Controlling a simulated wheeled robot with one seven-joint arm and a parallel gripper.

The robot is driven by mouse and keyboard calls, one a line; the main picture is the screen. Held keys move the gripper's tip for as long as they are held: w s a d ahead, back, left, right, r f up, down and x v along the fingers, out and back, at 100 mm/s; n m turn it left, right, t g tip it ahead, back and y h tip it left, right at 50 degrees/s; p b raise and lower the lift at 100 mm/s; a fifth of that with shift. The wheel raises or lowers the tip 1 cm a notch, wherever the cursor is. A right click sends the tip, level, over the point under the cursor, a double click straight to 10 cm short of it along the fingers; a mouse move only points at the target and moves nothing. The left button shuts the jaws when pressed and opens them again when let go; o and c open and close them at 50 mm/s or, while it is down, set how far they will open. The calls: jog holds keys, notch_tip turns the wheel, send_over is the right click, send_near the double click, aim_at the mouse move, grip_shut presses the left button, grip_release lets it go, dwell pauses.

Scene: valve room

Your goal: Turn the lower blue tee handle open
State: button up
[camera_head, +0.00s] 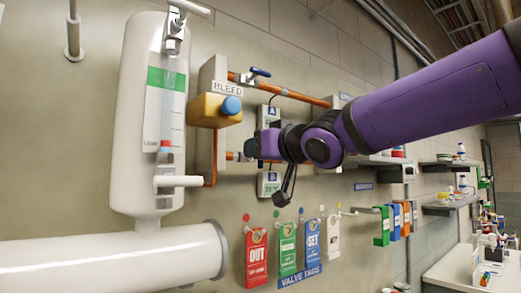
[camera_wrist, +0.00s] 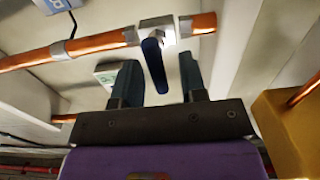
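The lower blue tee handle (camera_wrist: 152,52) sits on a metal valve body (camera_wrist: 156,33) on a copper pipe (camera_wrist: 90,44). In the wrist view it slants across the pipe, its free end between my gripper's (camera_wrist: 160,68) two dark fingers. The fingers are open, with a visible gap on both sides of the handle. In the head view my gripper (camera_head: 257,147) is at the lower copper pipe (camera_head: 232,156) and hides most of that valve. The upper blue handle (camera_head: 260,72) is on the upper copper pipe (camera_head: 290,93).
A yellow box with a blue knob (camera_head: 215,110) is left of my gripper under a BLEED label. A white tank (camera_head: 140,110) stands farther left. Valve tags (camera_head: 257,258) hang below on the wall. Shelves (camera_head: 380,160) are to the right.

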jog(key=shift+c, duration=0.5)
grip_shut()
jog(key=shift+n, duration=0.3)
jog(key=n, duration=0.3)
jog(key=shift+s+a+n, duration=0.1)
jog(key=shift+a+n, duration=0.05)
jog(key=shift+n, duration=0.15)
jog(key=shift+s+a+f+n, duration=0.15)
jog(key=shift+f+n, duration=0.1)
jog(key=shift+n, duration=2)
jog(key=shift+s+a+f+n, duration=0.1)
jog(key=shift+f+n, duration=0.15)
jog(key=shift+n, duration=2.05)
jog(key=shift+s+a+f+n, duration=0.15)
jog(key=shift+f+n, duration=0.1)
jog(key=shift+n, duration=2)
jog(key=shift+w, duration=0.1)
